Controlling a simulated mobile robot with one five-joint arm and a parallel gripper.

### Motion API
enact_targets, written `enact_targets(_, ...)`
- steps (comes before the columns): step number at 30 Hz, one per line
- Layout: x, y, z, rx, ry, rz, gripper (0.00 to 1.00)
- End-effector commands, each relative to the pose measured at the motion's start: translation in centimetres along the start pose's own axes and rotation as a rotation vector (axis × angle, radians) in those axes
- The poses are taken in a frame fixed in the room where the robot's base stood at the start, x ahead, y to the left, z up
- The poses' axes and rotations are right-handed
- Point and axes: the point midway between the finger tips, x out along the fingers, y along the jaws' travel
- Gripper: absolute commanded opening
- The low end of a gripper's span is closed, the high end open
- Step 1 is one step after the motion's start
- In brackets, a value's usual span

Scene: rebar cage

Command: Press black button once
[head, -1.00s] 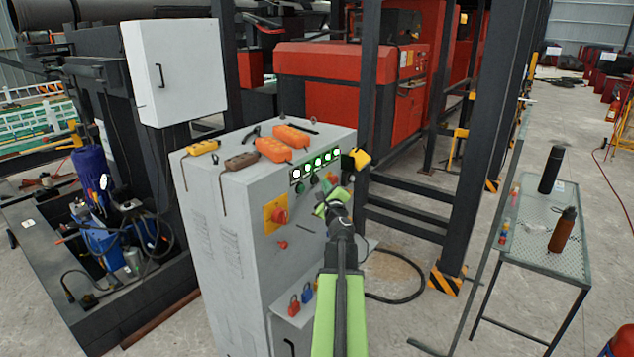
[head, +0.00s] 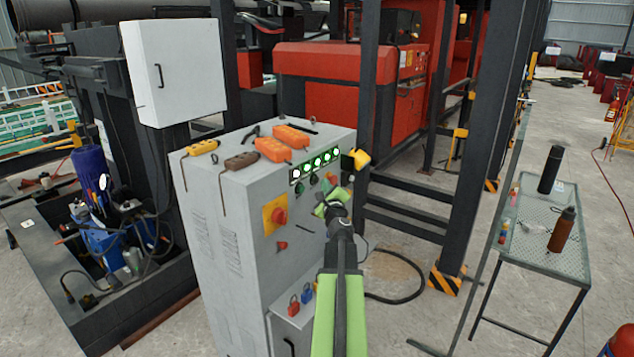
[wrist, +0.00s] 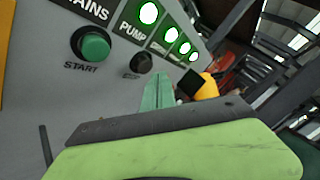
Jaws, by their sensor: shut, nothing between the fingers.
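The black button (wrist: 138,64) is a small round button on the grey panel in the wrist view, right of the green START button (wrist: 92,45). The label under it is too blurred to read. In the head view the black button (head: 314,179) is small, under the row of lit lamps on the cabinet's front. My gripper (head: 331,204) is in front of that panel, to the lower right of the button. In the wrist view my gripper's green fingertips (wrist: 158,91) are shut and empty, just right of and below the black button. I cannot tell whether they touch the panel.
The grey cabinet (head: 222,240) carries a yellow-plated red switch (head: 277,215), a red knob (head: 282,246) and green lamps (head: 315,164). A yellow-and-black object (head: 357,160) juts out at its right edge. A mesh table (head: 535,235) with two bottles stands right.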

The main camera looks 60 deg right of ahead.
Motion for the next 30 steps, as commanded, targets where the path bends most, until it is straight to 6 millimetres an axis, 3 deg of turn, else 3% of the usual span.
enact_targets(30,0.86,0.66,0.68,0.000,-0.001,0.000,0.00)
